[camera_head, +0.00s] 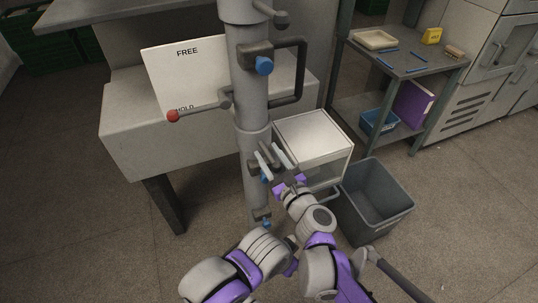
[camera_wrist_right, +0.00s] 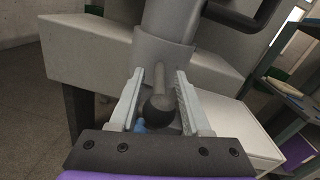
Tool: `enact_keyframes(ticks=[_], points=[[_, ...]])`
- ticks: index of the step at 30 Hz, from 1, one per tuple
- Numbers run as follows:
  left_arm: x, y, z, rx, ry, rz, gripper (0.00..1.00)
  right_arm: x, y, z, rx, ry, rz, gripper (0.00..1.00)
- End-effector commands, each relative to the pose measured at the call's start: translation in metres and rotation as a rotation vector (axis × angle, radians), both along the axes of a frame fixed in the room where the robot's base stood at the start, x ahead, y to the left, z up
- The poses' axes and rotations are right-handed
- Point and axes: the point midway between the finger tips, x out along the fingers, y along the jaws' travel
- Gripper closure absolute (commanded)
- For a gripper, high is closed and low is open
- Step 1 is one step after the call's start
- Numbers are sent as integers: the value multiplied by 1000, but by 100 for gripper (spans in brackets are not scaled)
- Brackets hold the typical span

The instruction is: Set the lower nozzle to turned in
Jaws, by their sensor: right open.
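The grey vertical column (camera_head: 250,100) of the winder stands in the middle of the head view. The lower nozzle (camera_wrist_right: 159,104), a short grey stub with a dark rounded end, points out from the column toward the right wrist camera. My right gripper (camera_head: 274,162) is open at the column's lower part. In the wrist view its two pale fingers (camera_wrist_right: 155,103) stand on either side of the nozzle, with visible gaps. In the head view the gripper largely hides the nozzle. My left gripper is not in view.
A dark loop handle (camera_head: 302,72) is above my right gripper. A white-topped cabinet (camera_head: 313,135), grey bin (camera_head: 376,203) and shelf cart (camera_head: 408,62) stand to the right.

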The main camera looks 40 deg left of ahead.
Motion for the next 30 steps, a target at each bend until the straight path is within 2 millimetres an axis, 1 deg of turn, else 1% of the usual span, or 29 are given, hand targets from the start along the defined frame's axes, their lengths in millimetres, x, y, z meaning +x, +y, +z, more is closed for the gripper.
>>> enact_keyframes(ticks=[5,8,11,18,21,25,30], points=[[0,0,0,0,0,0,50,0,-1,0,0,0,0,53],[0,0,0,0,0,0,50,-3,-7,0,0,0,0,53],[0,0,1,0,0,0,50,-7,-22,0,-1,0,-1,53],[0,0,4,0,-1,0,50,-23,-68,0,-1,-1,-2,53],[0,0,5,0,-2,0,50,-28,-84,0,-1,-1,-2,53],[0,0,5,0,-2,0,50,-33,-97,0,-1,0,-1,53],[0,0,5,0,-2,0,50,-36,-102,0,0,0,0,53]])
